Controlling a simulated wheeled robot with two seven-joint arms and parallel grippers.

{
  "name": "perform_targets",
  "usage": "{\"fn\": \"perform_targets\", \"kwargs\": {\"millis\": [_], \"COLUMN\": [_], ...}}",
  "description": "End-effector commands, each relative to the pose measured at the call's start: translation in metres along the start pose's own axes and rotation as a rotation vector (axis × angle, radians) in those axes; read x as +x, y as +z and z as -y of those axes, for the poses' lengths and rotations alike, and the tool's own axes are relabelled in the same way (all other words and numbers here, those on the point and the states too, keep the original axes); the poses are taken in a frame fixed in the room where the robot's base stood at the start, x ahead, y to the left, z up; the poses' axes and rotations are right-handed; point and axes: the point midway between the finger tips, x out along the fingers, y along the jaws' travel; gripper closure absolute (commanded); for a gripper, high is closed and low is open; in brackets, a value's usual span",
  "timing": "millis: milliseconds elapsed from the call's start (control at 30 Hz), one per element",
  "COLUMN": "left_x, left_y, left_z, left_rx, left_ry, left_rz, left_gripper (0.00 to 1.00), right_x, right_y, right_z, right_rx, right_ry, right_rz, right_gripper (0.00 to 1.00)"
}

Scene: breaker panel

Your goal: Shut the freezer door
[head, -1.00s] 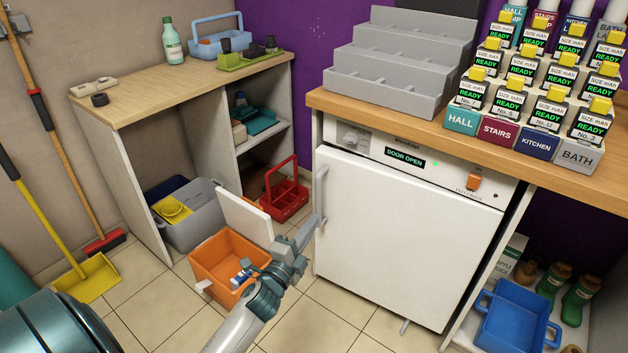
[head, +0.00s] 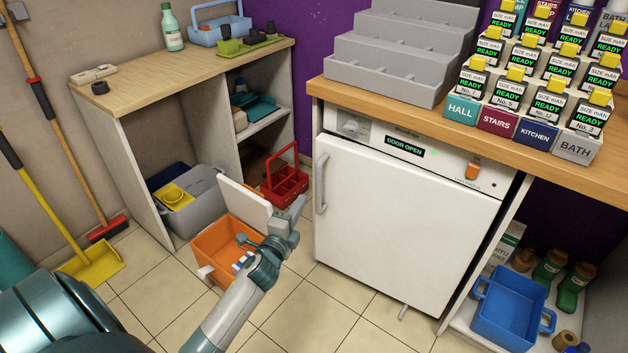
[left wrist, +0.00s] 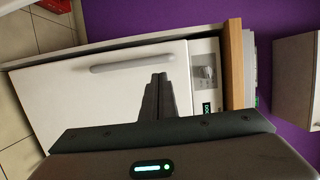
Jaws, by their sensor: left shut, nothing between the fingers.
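The white freezer (head: 412,215) stands under the counter, its door in or close to its frame; I cannot tell whether a thin gap is left. Its display (head: 404,147) reads DOOR OPEN. The vertical door handle (head: 321,183) is on the door's left edge; it shows in the left wrist view (left wrist: 132,62) too. My left gripper (head: 297,210) is shut and empty, left of the handle and apart from it. In the left wrist view its dark fingers (left wrist: 161,78) are together in front of the door. My right gripper is not in view.
An orange crate (head: 206,245) with a raised white lid (head: 243,204) is on the floor beside my left gripper. A red caddy (head: 285,182) stands behind it. Shelving (head: 140,185) is at left, with a broom and dustpan. Floor before the freezer is clear.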

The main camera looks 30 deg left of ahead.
Motion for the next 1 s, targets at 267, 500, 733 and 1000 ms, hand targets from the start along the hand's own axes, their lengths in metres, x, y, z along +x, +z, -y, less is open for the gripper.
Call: {"fn": "perform_targets", "kwargs": {"millis": [267,500,733,1000], "left_x": [0.047,0.086,0.11,0.117], "left_y": [0.001,0.0,0.0,0.0], "left_z": [0.001,0.001,0.001,0.001], "left_rx": [0.001,0.0,0.0,0.0], "left_ry": [-0.003,-0.002,-0.001,-0.001], "left_rz": [0.001,0.0,0.0,0.0], "left_gripper": [1.0,1.0,1.0,1.0], "right_x": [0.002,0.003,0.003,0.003], "right_y": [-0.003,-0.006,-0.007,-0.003], "right_z": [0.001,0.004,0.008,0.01], "right_rx": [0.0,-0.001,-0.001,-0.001], "right_ry": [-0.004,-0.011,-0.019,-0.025], "right_rz": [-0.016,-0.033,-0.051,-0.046], "right_gripper": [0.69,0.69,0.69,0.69]}}
